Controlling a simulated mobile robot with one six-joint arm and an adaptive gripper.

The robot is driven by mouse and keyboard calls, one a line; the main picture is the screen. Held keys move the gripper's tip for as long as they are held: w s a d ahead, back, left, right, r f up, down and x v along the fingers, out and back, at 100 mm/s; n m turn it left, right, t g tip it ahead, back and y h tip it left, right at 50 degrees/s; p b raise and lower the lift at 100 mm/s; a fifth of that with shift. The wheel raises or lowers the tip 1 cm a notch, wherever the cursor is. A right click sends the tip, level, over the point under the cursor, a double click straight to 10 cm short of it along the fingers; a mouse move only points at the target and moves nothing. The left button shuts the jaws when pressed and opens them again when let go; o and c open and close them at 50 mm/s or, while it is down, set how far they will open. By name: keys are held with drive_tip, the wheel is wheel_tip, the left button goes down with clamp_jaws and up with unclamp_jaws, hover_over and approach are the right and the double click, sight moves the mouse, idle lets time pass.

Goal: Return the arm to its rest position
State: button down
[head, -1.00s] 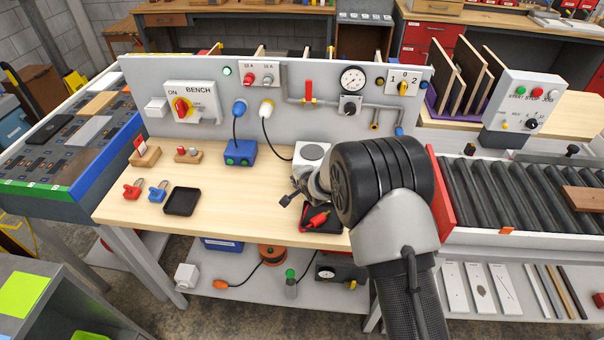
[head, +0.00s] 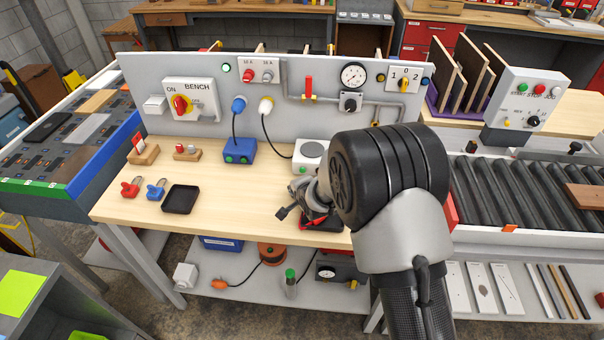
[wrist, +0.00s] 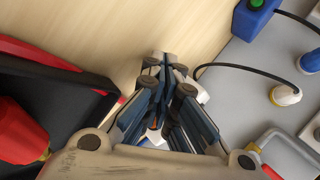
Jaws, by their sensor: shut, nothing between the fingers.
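My gripper (head: 284,211) is in front of my large black wrist joint in the head view, above the right part of the wooden bench top (head: 240,200). In the wrist view my gripper (wrist: 168,65) has its fingers together with nothing between them. A black tray (wrist: 85,110) with a red object (wrist: 18,130) in it lies to the left there. In the head view my arm hides most of that tray. The gripper is apart from the panel behind the bench.
The grey panel (head: 215,80) stands upright at the bench's back, with switches, a gauge and pipes. A blue box (head: 239,151), an empty black tray (head: 180,199) and padlocks (head: 156,189) stand left of my arm. A roller conveyor (head: 510,190) is at right.

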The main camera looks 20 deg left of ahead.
drive_tip(key=shift+s+d, duration=0.25)
drive_tip(key=shift+s, duration=0.75)
drive_tip(key=d+r+n+h, duration=0.1)
drive_tip(key=d+r+h, duration=0.1)
drive_tip(key=d+r, duration=0.75)
drive_tip(key=s+d+r+n+h, duration=0.1)
drive_tip(key=s+d+r, duration=0.3)
drive_tip(key=d+r, duration=0.25)
drive_tip(key=s+d+r+n+h, duration=0.1)
drive_tip(key=s+d+r+n, duration=0.1)
drive_tip(key=s+d+r, duration=0.45)
drive_tip(key=s+d+r+n+g+h, duration=0.1)
drive_tip(key=s+d+n, duration=0.1)
drive_tip(key=s+d, duration=0.5)
drive_tip(key=s+d+n+g, duration=0.2)
drive_tip(key=s+d, duration=0.5)
drive_tip(key=s, duration=0.8)
drive_tip(key=shift+s+d+r+h, duration=0.3)
drive_tip(key=shift+s+r+h, duration=0.05)
drive_tip(key=shift+r+h, duration=0.05)
drive_tip(key=shift+a, duration=0.1)
